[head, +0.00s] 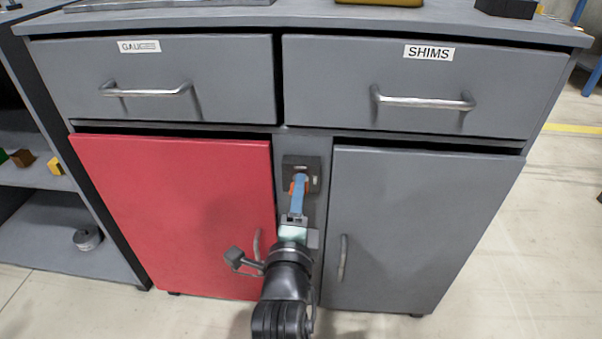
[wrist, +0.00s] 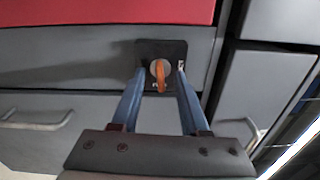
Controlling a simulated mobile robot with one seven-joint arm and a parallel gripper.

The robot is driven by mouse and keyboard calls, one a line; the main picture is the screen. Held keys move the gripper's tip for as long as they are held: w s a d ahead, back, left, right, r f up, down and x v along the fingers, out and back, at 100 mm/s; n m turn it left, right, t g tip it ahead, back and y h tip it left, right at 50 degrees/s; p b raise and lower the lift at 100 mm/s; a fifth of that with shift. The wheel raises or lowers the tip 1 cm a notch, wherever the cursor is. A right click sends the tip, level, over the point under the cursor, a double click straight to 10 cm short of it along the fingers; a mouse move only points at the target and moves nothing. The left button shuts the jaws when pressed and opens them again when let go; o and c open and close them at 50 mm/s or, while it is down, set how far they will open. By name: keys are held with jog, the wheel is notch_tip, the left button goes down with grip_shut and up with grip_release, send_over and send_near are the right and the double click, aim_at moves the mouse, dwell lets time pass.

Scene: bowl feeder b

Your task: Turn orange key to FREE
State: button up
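The orange key (wrist: 161,77) sits on a round pale lock face on a dark plate (wrist: 178,48). In the wrist view its grip stands nearly upright in the picture, across the line between my fingertips. In the head view the lock plate (head: 313,166) is on the post between the two doors, and a sliver of the orange key (head: 292,187) shows behind my finger. My gripper (wrist: 161,72) has its two blue fingers apart, one on each side of the key, with visible gaps. My gripper also shows in the head view (head: 298,186). The lock's markings are too small to read.
A red door (head: 170,205) is left of the lock and a grey door (head: 420,220) right, each with a handle. Above are a gauge drawer (head: 220,85) and a SHIMS drawer (head: 320,85) with protruding handles. An open shelf (head: 60,225) stands at left.

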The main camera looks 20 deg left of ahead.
jog(key=p+v, duration=0.3)
jog(key=v, duration=0.4)
dwell(0.4)
jog(key=shift+r, duration=0.15)
